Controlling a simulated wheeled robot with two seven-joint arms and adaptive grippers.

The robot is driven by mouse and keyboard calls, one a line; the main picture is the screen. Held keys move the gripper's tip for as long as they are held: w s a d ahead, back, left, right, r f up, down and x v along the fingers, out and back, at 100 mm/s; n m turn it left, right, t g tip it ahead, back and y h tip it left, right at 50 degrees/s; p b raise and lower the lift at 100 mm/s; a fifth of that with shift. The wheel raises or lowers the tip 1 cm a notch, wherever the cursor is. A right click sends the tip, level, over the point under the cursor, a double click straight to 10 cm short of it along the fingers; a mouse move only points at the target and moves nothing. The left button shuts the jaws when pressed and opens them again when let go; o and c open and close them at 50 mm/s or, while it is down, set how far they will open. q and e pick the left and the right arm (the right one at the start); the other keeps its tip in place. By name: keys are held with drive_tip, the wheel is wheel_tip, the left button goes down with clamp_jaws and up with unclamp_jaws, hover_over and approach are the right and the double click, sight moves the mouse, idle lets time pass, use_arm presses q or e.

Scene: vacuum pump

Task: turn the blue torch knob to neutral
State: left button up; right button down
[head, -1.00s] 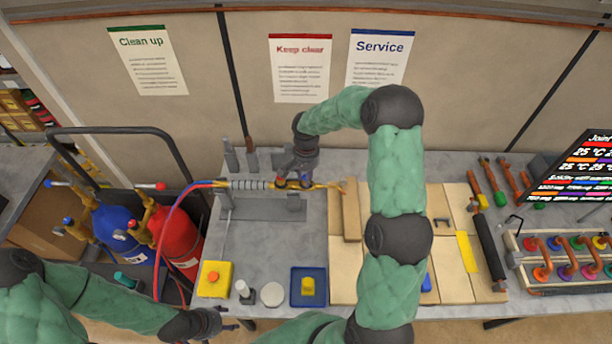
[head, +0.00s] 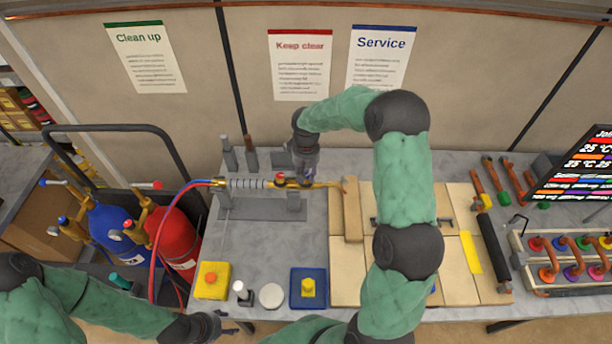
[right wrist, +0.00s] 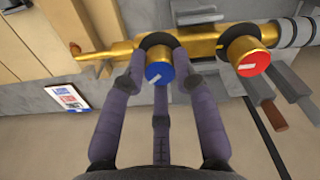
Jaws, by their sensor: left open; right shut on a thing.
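The brass torch (head: 328,186) lies across its grey stand, with red and blue hoses at its left end. In the right wrist view, the blue knob (right wrist: 160,73) sits between the fingertips of my right gripper (right wrist: 159,76), which is shut on it. Its white mark points to the lower left in that view. The red knob (right wrist: 248,62) is beside it, untouched; it also shows in the head view (head: 281,177). In the head view my right gripper (head: 307,178) hides most of the blue knob. My left gripper (head: 224,325) is open and empty near the table's front edge.
A yellow box with an orange button (head: 211,280), a white disc (head: 271,296) and a blue tray (head: 298,302) stand along the front edge. Blue and red cylinders (head: 180,240) are on a cart at left. Pale boards (head: 347,280) lie right of the torch stand.

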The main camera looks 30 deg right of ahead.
sight(307, 176)
drive_tip(key=n, duration=0.5)
drive_tip(key=shift+f+b, duration=0.1)
drive_tip(key=shift+b, duration=0.2)
drive_tip(key=shift+n, duration=2.4)
drive_tip(key=c, duration=0.9)
unclamp_jaws()
drive_tip(key=shift+c, duration=0.2)
wheel_tip(307, 176, up, 12)
